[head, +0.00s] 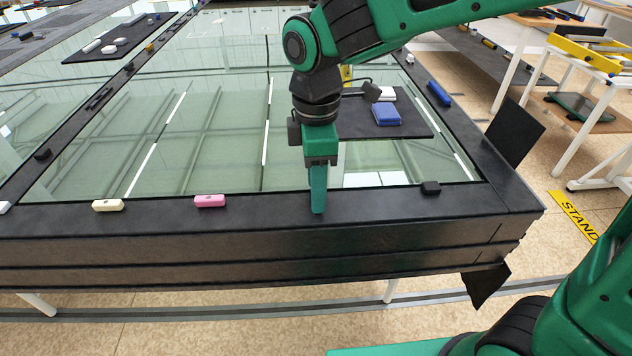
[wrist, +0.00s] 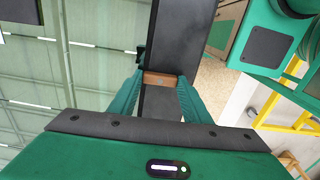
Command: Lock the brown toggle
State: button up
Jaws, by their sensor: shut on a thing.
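The brown toggle (wrist: 160,79) shows in the wrist view as a small block with a dark spot, lying on the black frame rail between my fingertips. My gripper (wrist: 158,84) is shut on it, with a finger at each side of the toggle. In the head view my gripper (head: 318,208) points down at the front rail (head: 260,222) of the glazed frame. The toggle is hidden behind the fingers in that view.
A pink toggle (head: 210,201) and a cream toggle (head: 108,205) sit on the front rail to the left. A black toggle (head: 431,187) is to the right. A dark mat (head: 415,128) with a blue block (head: 386,114) lies on the glass behind my gripper.

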jog(key=shift+w+d, duration=0.15)
jog(key=shift+w, duration=0.1)
jog(key=o, duration=1)
jog(key=shift+o, duration=0.2)
jog(key=shift+s, duration=0.1)
notch_tip(320, 180, up, 11)
jog(key=shift+f, duration=0.15)
